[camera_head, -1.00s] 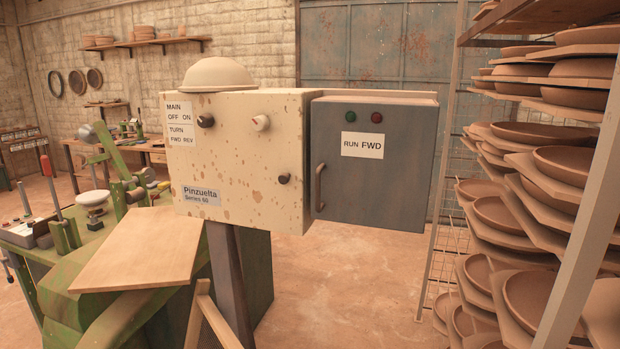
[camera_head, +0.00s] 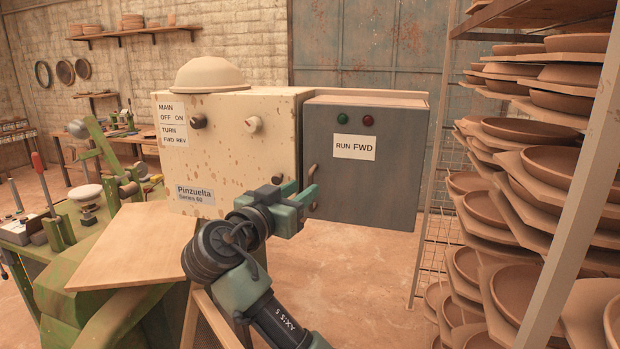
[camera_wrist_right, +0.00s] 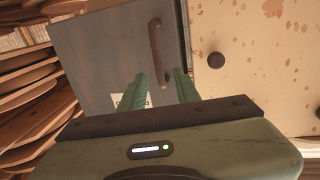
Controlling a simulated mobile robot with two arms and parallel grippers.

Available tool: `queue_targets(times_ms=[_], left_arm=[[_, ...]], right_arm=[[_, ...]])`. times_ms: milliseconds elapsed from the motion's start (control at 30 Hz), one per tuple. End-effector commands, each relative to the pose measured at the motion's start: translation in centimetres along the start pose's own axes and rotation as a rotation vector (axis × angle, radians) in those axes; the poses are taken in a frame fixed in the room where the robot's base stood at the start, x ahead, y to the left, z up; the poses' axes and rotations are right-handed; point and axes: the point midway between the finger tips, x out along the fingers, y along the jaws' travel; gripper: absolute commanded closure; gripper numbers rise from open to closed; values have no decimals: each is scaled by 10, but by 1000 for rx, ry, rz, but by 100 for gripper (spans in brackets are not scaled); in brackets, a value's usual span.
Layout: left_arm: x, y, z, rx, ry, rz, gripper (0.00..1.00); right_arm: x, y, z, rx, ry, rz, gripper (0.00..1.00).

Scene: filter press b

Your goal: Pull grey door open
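The grey door (camera_head: 380,190) is the front of the cabinet on the right of the spotted cream box, and it appears closed. It bears a "RUN FWD" label and green and red buttons. Its brown bar handle (camera_wrist_right: 154,40) is on the door's left side, mostly hidden behind my gripper in the head view. My right gripper (camera_head: 311,181) is in front of the handle. In the right wrist view its two green fingers (camera_wrist_right: 162,84) are spread apart, with one end of the handle showing between them. Contact cannot be told. My left gripper is not in view.
The cream control box (camera_head: 235,150) with knobs and a domed bowl on top adjoins the door on the left. A rack of clay plates (camera_head: 540,160) stands close on the right. A wooden board (camera_head: 135,245) lies at lower left. Floor between cabinet and rack is clear.

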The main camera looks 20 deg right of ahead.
Motion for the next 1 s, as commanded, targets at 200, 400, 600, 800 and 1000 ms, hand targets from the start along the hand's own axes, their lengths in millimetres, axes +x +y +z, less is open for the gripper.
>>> queue_targets(times_ms=[200, 400, 600, 800, 1000], left_arm=[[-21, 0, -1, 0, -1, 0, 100], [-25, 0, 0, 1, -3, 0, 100], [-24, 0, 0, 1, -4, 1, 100], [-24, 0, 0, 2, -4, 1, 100], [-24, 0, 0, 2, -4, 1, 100]], right_arm=[[34, 0, -3, -6, 0, 1, 68], [47, 0, 0, -4, -2, -1, 68], [48, 0, 1, -3, -2, -2, 68], [47, 0, 1, -3, -2, -1, 100], [47, 0, 1, -4, -2, -1, 100]])
